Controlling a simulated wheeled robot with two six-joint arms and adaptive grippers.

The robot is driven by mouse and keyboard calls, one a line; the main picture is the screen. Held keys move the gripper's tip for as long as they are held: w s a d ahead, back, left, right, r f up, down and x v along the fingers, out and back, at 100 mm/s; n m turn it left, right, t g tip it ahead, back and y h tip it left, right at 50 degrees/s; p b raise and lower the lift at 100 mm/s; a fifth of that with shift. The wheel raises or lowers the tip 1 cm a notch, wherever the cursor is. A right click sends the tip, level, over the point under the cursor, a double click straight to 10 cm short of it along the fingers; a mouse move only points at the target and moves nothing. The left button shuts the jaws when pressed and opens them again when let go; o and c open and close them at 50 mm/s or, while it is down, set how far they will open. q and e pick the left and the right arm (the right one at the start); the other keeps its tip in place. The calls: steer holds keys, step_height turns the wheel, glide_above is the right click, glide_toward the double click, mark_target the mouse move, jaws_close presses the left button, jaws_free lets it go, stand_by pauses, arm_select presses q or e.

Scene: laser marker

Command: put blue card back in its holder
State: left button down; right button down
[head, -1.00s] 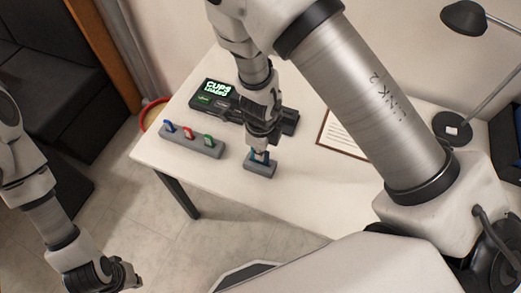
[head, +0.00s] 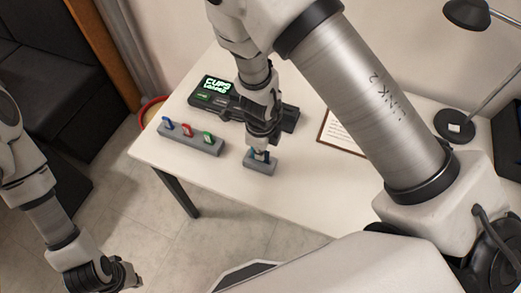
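My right gripper (head: 261,148) points straight down over a small grey holder (head: 260,167) on the white table. A small blue and pale piece, which seems to be the blue card (head: 257,155), shows between its fingertips just above the holder. The fingers hide most of it, so I cannot tell whether they grip it or whether it sits in the slot. My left gripper (head: 125,276) hangs low at the bottom left, off the table; its finger opening is not clear.
A grey rack (head: 190,143) with blue, red and green pieces stands left of the small holder. A black device with a lit green screen (head: 215,87) is behind. A framed sheet (head: 340,135) and a desk lamp (head: 455,125) are to the right. The table's front is clear.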

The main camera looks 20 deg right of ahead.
steer(key=shift+f, duration=0.2)
steer(key=c, duration=1.2)
jaws_free()
steer(key=shift+c, duration=0.2)
